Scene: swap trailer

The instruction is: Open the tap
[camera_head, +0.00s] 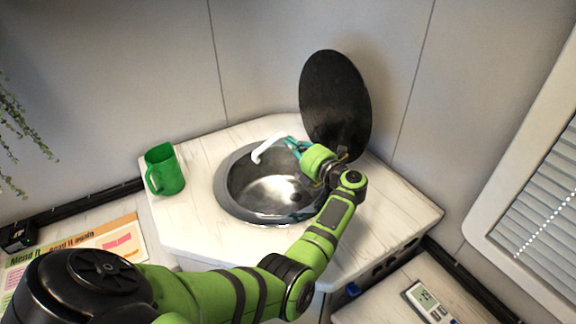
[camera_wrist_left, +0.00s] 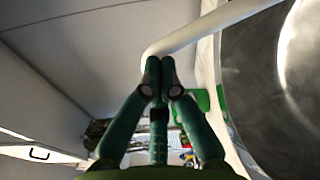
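The white tap (camera_head: 268,148) curves over the back of a round metal sink (camera_head: 233,205) in the head view. My left gripper (camera_head: 297,146) reaches over the sink's right side, with its teal fingers close to the right of the tap. In the left wrist view the two fingertips (camera_wrist_left: 160,68) are together, with nothing visible between them. The tap's white pipe (camera_wrist_left: 215,25) runs just beyond the fingertips there; I cannot tell whether they touch it. The tap's base and any handle are hard to make out behind the gripper. My right gripper is not in view.
A round black lid (camera_head: 335,100) stands upright behind the sink, close to my gripper. A green mug (camera_head: 165,172) stands on the white counter (camera_head: 190,220) at left. A window with blinds (camera_head: 545,195) is at right. The front left counter is clear.

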